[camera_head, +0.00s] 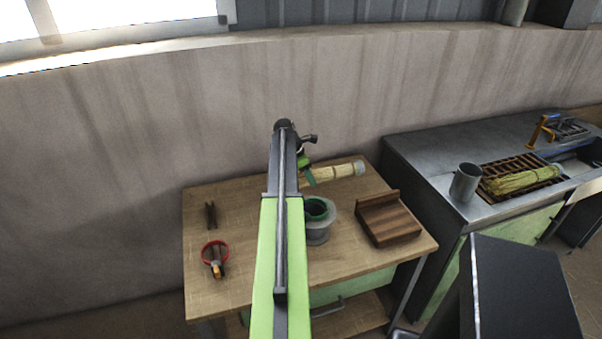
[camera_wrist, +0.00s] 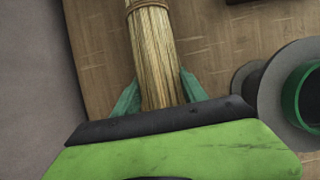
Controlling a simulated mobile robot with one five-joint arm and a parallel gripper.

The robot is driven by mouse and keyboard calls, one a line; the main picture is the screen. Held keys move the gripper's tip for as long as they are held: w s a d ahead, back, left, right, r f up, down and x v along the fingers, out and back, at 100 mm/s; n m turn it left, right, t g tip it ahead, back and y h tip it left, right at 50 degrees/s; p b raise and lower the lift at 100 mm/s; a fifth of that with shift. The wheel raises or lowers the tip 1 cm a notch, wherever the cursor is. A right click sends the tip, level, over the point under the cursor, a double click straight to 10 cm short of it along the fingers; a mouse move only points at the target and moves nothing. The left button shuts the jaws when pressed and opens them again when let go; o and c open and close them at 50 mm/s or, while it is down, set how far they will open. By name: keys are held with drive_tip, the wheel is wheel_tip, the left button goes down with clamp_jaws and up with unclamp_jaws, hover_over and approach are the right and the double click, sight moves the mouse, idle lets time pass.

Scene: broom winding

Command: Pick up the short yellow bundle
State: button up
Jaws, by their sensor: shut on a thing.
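The short yellow bundle (camera_head: 334,172) is a straw-coloured sheaf with a pale band near its right end, over the back of the wooden table (camera_head: 240,275). My gripper (camera_head: 307,172) is at its left part, and my arm hides some of that end. In the wrist view the bundle (camera_wrist: 155,60) runs between the two green fingers of my gripper (camera_wrist: 155,92), which are shut on it. The band (camera_wrist: 146,5) shows at the top edge. I cannot tell whether the bundle touches the table or is just above it.
A grey spool with a green core (camera_head: 318,232) stands just in front of the bundle. On the metal bench are a grey cup (camera_head: 465,182) and another yellow bundle (camera_head: 522,180). The wall is close behind.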

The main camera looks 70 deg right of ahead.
sight(325, 173)
drive_tip(key=s+r+p, duration=0.1)
drive_tip(key=s, duration=0.1)
drive_tip(key=s+a+r+p, duration=0.1)
drive_tip(key=s+r, duration=0.1)
drive_tip(key=s, duration=0.1)
drive_tip(key=s+a+r+p, duration=0.1)
drive_tip(key=s, duration=0.1)
drive_tip(key=shift+s+a+r, duration=0.1)
drive_tip(key=shift+s+r, duration=0.05)
drive_tip(key=shift+r, duration=0.15)
